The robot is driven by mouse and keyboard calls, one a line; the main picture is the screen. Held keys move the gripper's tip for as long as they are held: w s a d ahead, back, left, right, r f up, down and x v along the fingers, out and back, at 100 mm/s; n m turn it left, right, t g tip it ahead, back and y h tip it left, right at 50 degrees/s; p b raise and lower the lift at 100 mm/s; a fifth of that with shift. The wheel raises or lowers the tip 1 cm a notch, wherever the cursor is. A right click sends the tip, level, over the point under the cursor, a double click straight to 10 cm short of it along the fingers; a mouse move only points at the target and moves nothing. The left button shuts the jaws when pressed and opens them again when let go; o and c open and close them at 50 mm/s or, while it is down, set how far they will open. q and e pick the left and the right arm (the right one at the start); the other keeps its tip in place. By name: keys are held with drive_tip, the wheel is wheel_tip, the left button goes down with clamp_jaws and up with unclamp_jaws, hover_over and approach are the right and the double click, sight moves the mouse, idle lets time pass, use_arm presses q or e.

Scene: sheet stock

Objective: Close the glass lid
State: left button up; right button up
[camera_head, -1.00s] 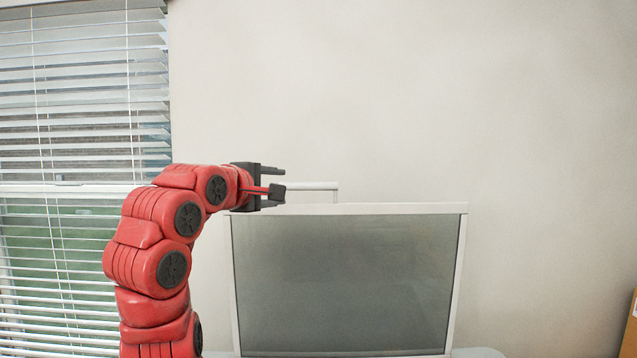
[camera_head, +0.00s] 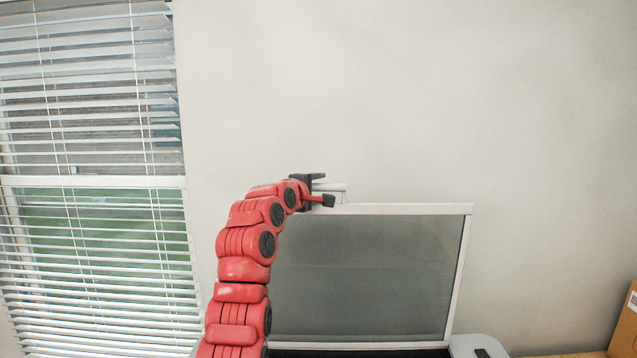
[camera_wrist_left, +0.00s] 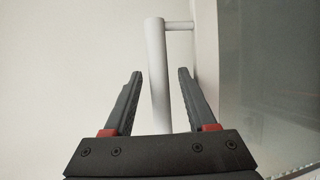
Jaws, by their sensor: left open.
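The glass lid (camera_head: 370,275) has a dark grey pane in a pale frame and stands raised, close to upright, in the head view. A pale bar handle (camera_head: 343,187) sticks out at its upper left edge. My left gripper (camera_head: 324,188) is open at this handle. In the left wrist view, the handle (camera_wrist_left: 157,75) appears between the two open fingers (camera_wrist_left: 160,75), with no clear contact. The lid's pane (camera_wrist_left: 270,80) fills the right side there. My left arm hides the lid's left side in the head view. My right gripper is not in view.
The grey body (camera_head: 478,345) under the lid shows at the bottom edge. A cardboard box (camera_head: 627,325) stands at the far right. A window with blinds (camera_head: 90,180) is on the left, and a bare wall (camera_head: 400,100) is behind.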

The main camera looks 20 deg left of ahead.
use_arm(q)
clamp_jaws()
idle(0.3)
idle(1.2)
